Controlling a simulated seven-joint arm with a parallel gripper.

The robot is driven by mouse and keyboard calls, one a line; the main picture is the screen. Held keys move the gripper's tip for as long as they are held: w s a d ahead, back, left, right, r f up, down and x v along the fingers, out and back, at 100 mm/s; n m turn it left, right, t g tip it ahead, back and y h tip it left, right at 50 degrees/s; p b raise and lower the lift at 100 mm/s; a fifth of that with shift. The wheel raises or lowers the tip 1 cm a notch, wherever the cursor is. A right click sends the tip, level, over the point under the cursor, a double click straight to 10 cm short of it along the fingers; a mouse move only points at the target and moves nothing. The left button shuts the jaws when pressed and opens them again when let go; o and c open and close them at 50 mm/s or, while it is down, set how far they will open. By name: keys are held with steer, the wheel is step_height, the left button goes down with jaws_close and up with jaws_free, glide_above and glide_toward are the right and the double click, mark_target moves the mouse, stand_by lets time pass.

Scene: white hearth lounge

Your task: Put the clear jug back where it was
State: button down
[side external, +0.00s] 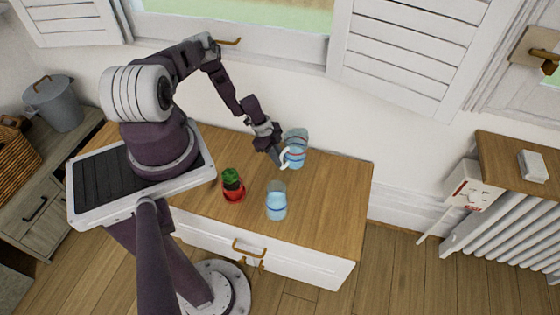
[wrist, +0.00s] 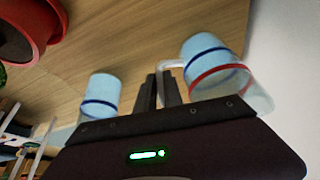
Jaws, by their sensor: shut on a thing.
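The clear jug (side external: 296,150) is near the back of the wooden cabinet top, close to the white wall. It is bluish with a blue and a red band, and has a pale handle. My gripper (side external: 278,158) is shut on the handle, on the jug's left side. In the wrist view the fingers (wrist: 158,92) close around the handle, and the jug (wrist: 212,66) stands to their right. I cannot tell whether its base touches the top.
A clear tumbler (side external: 276,203) with a blue band stands nearer the cabinet's front edge; it also shows in the wrist view (wrist: 100,92). A red pot (side external: 233,190) with a green plant stands left of it. The wooden top (side external: 335,195) is bare on the right.

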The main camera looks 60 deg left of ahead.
steer(key=shift+f, duration=0.8)
steer(key=c, duration=1.5)
jaws_free()
